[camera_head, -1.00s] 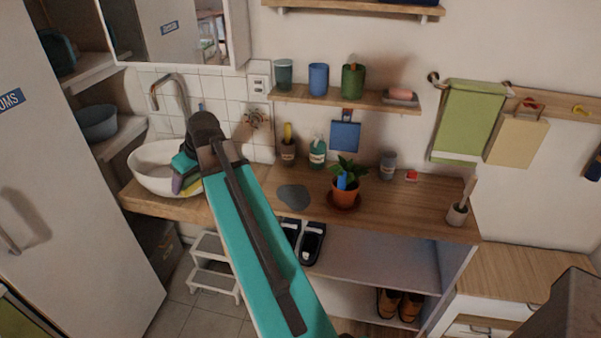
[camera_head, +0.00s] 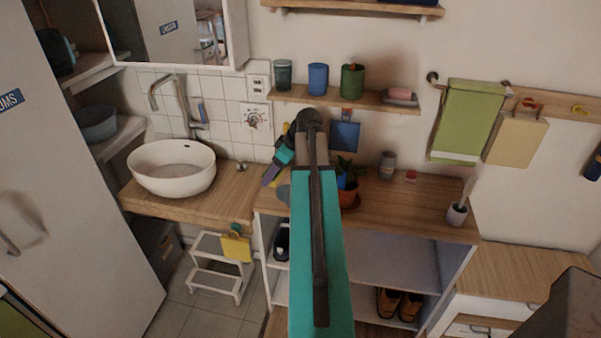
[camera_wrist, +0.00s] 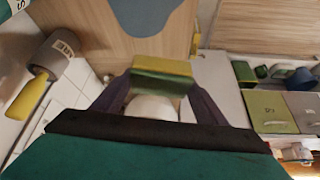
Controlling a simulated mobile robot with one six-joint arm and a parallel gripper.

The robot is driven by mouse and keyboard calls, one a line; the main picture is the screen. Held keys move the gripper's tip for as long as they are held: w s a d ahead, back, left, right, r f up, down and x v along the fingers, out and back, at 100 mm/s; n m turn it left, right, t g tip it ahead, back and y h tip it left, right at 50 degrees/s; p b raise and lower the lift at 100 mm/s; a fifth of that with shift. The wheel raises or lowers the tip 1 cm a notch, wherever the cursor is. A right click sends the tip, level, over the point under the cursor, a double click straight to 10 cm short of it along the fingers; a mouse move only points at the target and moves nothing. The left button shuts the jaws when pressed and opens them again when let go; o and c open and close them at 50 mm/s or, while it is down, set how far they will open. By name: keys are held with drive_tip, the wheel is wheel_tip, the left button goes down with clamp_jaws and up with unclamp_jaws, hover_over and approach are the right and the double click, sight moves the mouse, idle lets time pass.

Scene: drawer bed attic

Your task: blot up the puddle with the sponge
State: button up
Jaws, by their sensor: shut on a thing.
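The sponge (camera_wrist: 162,72), yellow with a dark green layer, is held between the two purple fingers of my gripper (camera_wrist: 160,88). The puddle (camera_wrist: 145,14) is a flat blue-grey patch on the wooden counter, cut off by the top edge of the wrist view. In the wrist view a strip of bare wood shows between sponge and puddle. In the head view my gripper (camera_head: 270,178) is just left of the puddle (camera_head: 284,194), which my arm partly covers. The sponge is hard to make out there.
A potted plant (camera_head: 349,194) stands right of the puddle, partly behind my arm. A labelled cup (camera_wrist: 57,56) with a yellow-handled item is at the wrist view's left. The sink (camera_head: 172,170) is left. The counter's right part (camera_head: 425,205) is mostly clear.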

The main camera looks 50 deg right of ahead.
drive_tip(key=s+d+f, duration=0.1)
drive_tip(key=s+d, duration=0.5)
drive_tip(key=shift+s+d+f+n, duration=0.15)
drive_tip(key=shift+d+f+n, duration=0.15)
drive_tip(key=shift+d, duration=0.05)
